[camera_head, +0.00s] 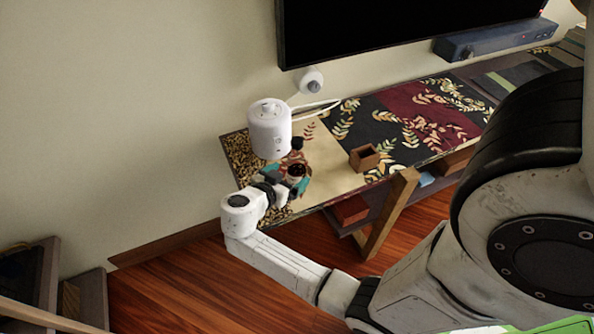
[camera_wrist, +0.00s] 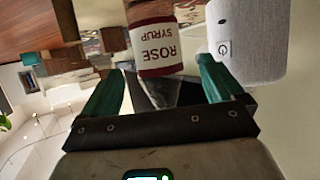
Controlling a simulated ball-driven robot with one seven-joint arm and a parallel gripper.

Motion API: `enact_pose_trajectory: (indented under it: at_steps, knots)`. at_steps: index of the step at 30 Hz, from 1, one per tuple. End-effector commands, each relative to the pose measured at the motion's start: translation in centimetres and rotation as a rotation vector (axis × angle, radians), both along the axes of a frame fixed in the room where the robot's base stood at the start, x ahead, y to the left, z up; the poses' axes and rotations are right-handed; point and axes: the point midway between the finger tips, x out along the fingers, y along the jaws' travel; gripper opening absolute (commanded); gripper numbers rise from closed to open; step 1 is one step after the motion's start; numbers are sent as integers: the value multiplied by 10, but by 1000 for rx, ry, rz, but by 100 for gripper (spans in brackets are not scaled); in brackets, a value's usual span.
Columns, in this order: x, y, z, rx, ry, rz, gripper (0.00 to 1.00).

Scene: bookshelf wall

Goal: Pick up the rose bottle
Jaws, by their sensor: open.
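The rose bottle (camera_wrist: 156,45) shows in the wrist view with a cream and dark red label reading "ROSE SYRUP", upside down in the picture. It stands between the two teal fingers of my gripper (camera_wrist: 162,66), with a visible gap on each side. Its far end is cut off by the top edge of the picture. In the head view my gripper (camera_head: 287,179) is at the left end of the shelf top, its fingers spread around a dark, round-topped item that appears to be the bottle (camera_head: 296,170). My gripper is open and not closed on anything.
A white cylindrical device (camera_head: 269,130) stands close behind the bottle; it also shows beside the right finger in the wrist view (camera_wrist: 247,40). A small dark item (camera_head: 297,144) is close by. A wooden box (camera_head: 364,157) stands to the right on the patterned shelf top (camera_head: 330,172).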

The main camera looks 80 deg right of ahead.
Motion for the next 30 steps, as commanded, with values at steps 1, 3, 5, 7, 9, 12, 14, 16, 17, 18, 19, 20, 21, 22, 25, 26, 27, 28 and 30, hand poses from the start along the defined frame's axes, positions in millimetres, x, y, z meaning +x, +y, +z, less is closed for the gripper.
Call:
enact_pose_trajectory:
  at_steps: [1, 3, 5, 7, 9, 12, 14, 16, 17, 18, 19, 20, 21, 22, 25, 26, 27, 28, 30]
  knots:
    - [-2, -3, 0, 1, 2, -2, 94]
    - [-5, -11, -3, 1, 2, -3, 94]
    - [-8, -19, -6, 1, 3, -5, 94]
    - [-11, -28, -11, 3, 3, -5, 94]
    - [-13, -35, -16, 2, 2, -3, 94]
    - [-15, -42, -20, 2, 2, -2, 94]
    - [-15, -44, -21, 1, 0, -2, 94]
    - [-15, -45, -21, 1, 0, -1, 94]
    - [-15, -45, -21, 1, 0, -1, 94]
    - [-15, -45, -21, 1, 0, -1, 94]
    - [-15, -44, -21, 1, 0, -1, 94]
    - [-15, -44, -21, 1, 0, -1, 94]
    - [-15, -44, -21, 1, 0, -1, 92]
    - [-15, -44, -21, 1, 0, -1, 89]
    - [-15, -44, -21, 1, 0, -1, 79]
    - [-15, -44, -21, 1, 1, -1, 76]
    - [-15, -44, -21, 1, 1, -1, 72]
    - [-15, -44, -21, 1, 1, -1, 70]
    - [-15, -44, -21, 1, 1, -1, 63]
